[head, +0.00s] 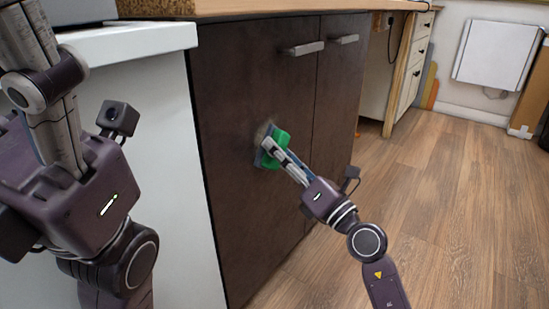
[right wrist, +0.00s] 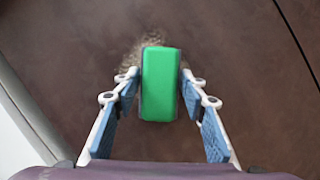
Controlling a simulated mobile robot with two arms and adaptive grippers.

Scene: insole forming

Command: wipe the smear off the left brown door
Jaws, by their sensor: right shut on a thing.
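The left brown door (head: 235,110) is dark and upright under the wooden counter. A pale, speckled smear (head: 262,132) shows on it just above and left of a green block, likely a sponge (head: 279,149). My right gripper (head: 270,150) is shut on the green block and holds it at the door; I cannot tell whether it touches. In the right wrist view the block (right wrist: 160,85) sits between both fingers, with the smear (right wrist: 130,64) showing beyond its left and top edges. Part of the smear is hidden. My left gripper (head: 60,145) is at the left; its finger state is unclear.
The right brown door (head: 338,100) adjoins it; both doors have metal bar handles (head: 303,48) near the top. A white cabinet (head: 160,150) stands at the left. The wooden counter (head: 270,6) overhangs the doors. The wood floor (head: 450,200) at the right is clear.

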